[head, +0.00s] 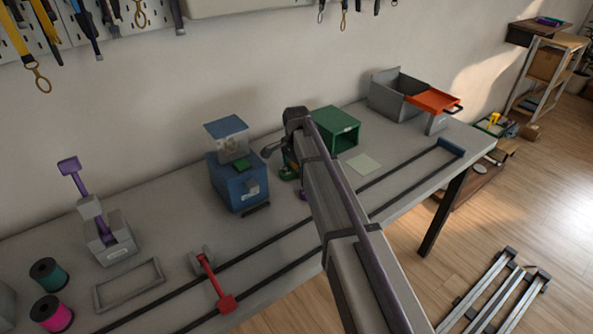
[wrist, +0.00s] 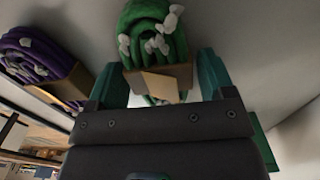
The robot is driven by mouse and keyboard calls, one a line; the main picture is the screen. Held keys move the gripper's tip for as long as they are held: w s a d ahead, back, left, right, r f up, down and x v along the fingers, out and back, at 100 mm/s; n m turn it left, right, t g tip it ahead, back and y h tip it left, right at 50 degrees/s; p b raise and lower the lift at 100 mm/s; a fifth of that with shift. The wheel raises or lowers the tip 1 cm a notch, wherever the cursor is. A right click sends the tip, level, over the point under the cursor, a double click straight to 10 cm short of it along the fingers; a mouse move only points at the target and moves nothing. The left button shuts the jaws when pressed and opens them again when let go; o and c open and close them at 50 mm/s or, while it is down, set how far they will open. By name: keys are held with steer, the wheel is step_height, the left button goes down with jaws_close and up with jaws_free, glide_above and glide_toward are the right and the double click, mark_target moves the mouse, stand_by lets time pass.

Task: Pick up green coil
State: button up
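The green coil (wrist: 150,35) is a looped green cord with white ties and a brown band, at the top middle of the wrist view. My gripper (wrist: 160,72) has its two teal fingers apart, one on each side of the banded part of the coil. I see narrow gaps beside the band, so the fingers do not look closed on it. In the head view the green coil (head: 290,172) shows only partly beside my arm, and my fingertips are hidden there.
A purple coil (wrist: 40,65) lies left of the green one in the wrist view. In the head view a blue box (head: 235,190) stands left of my arm and a green open bin (head: 335,128) just behind it. Dark rails (head: 265,245) run along the bench.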

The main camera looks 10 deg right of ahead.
steer(key=c, duration=0.7)
step_height(320, 180, up, 10)
steer(key=p, duration=1)
steer(key=shift+r, duration=0.2)
steer(key=shift+c, duration=0.2)
